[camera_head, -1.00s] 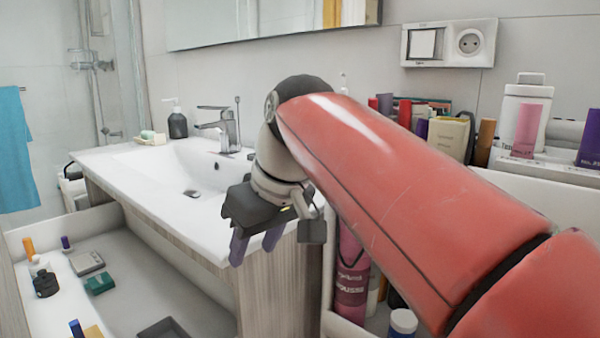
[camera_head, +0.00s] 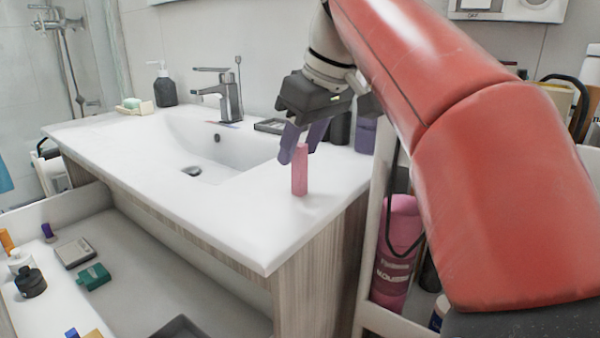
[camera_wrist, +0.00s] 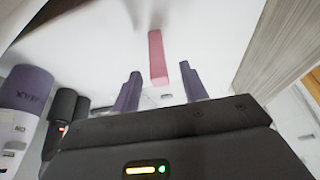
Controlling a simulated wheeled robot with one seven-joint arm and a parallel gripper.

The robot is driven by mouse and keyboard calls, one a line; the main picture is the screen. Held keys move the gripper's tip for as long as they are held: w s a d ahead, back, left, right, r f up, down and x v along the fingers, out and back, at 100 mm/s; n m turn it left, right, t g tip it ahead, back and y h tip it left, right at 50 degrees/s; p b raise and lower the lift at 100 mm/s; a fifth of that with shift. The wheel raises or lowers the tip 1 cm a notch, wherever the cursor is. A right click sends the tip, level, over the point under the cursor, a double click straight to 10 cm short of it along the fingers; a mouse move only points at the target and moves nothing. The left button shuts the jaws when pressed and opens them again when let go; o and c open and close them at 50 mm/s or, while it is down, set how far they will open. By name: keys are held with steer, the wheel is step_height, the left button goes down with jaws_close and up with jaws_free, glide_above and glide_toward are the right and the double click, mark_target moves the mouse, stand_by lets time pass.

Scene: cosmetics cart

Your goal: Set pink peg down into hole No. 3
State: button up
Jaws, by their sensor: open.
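The pink peg (camera_head: 300,170) stands upright on the white sink counter (camera_head: 258,240), right of the basin. No hole marked No. 3 can be made out in either current view.
Dark and purple bottles (camera_head: 365,134) stand on the counter behind my gripper; they also show in the wrist view (camera_wrist: 28,90). A cart with a pink bottle (camera_head: 396,250) is at right. An open drawer (camera_head: 150,275) with small items lies below left. The front counter is clear.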

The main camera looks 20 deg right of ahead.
steer(key=shift+x, duration=1.45)
jaws_close()
steer(key=shift+r, duration=0.15)
steer(key=shift+r+p, duration=0.7)
steer(key=shift+r, duration=4.2)
